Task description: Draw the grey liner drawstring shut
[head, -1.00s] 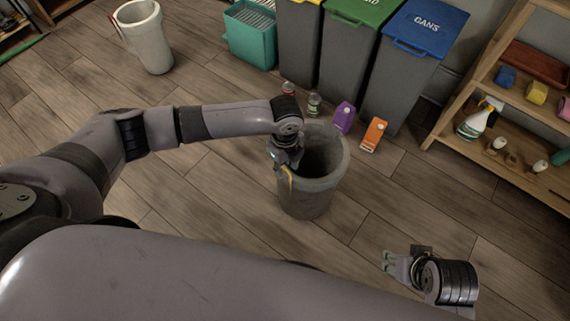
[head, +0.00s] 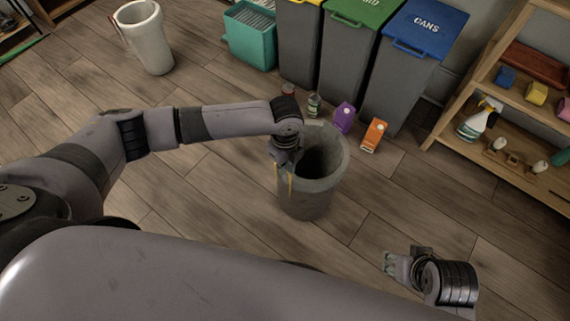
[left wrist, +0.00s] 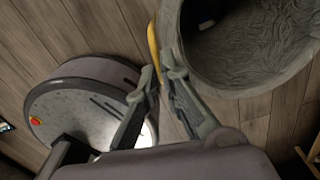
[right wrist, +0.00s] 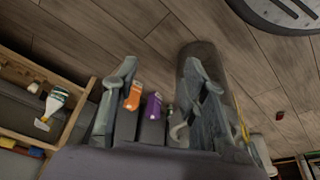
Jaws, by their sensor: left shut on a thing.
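The grey bin (head: 306,200) stands on the floor in the middle of the head view. A grey wrinkled liner (left wrist: 270,48) covers its inside in the left wrist view. A yellow drawstring (left wrist: 153,45) shows at the bin's rim there and beside the bin in the right wrist view (right wrist: 241,122). My left gripper (head: 284,166) is at the rim's left side, shut on the yellow drawstring; its fingertips also show in the left wrist view (left wrist: 170,75). My right gripper (head: 390,263) is open and empty, low and right of the bin. The drawstring's far side is hidden.
Behind the bin stand a purple carton (head: 344,117), an orange carton (head: 374,134) and a small bottle (head: 314,105). Lidded bins, including the blue CANS bin (head: 405,70), stand beyond. A wooden shelf (head: 470,95) is at right.

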